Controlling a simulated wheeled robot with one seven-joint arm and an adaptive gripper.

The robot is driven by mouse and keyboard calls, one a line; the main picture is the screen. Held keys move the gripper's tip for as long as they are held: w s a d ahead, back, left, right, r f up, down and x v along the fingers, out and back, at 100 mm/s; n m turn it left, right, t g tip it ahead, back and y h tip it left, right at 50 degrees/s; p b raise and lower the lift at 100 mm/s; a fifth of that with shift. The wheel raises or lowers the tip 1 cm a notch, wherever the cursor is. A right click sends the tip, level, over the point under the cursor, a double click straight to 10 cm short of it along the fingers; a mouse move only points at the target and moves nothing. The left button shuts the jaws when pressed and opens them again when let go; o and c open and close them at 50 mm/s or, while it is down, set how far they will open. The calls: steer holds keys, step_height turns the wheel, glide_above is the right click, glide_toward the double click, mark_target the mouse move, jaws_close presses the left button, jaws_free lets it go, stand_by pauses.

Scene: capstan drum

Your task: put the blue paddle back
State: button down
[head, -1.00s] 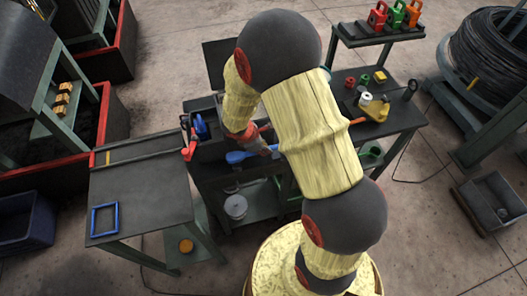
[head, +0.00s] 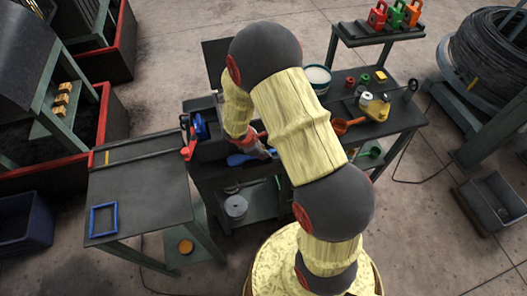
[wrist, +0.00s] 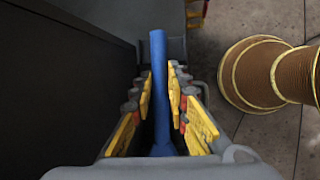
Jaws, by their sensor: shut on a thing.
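The blue paddle (head: 240,159) shows in the head view at the front edge of the dark bench, its broad end pointing left. My gripper (head: 265,151) is at its right end, partly hidden by my arm. In the wrist view the blue handle (wrist: 159,85) runs lengthwise between the yellow finger pads of my gripper (wrist: 160,78), which is shut on it. The paddle's lower end is hidden in that view by the gripper body. I cannot tell whether the paddle touches the bench.
A blue square frame (head: 104,220) lies on the left table (head: 145,200). A red clamp-like part (head: 188,150) stands at that table's right edge. An orange ladle (head: 348,124), a pale-topped bucket (head: 318,74) and a yellow tool (head: 377,110) are on the bench to the right.

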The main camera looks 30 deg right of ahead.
steer(key=shift+f, duration=0.25)
steer(key=c, duration=1.8)
jaws_free()
steer(key=shift+c, duration=0.2)
steer(key=shift+o, duration=0.6)
steer(key=shift+r, duration=0.15)
steer(key=shift+r, duration=0.2)
steer(key=s+a+r+m+y+p, duration=0.1)
steer(key=a+r+m, duration=0.15)
steer(key=r, duration=0.75)
steer(key=s+a+r+m+p, duration=0.1)
steer(key=s+a+r, duration=0.15)
steer(key=r, duration=0.85)
steer(key=s+a+r+m+t+y, duration=0.2)
steer(key=s+a+r+m, duration=0.2)
steer(key=s+r, duration=0.4)
steer(key=s+a+r+m+t+y, duration=0.2)
steer(key=s+a+r+m, duration=0.3)
steer(key=r, duration=0.5)
steer(key=s+m, duration=0.2)
steer(key=s, duration=0.1)
steer(key=shift+s+r+t, duration=0.3)
steer(key=shift+r+t, duration=0.05)
steer(key=shift+t, duration=0.05)
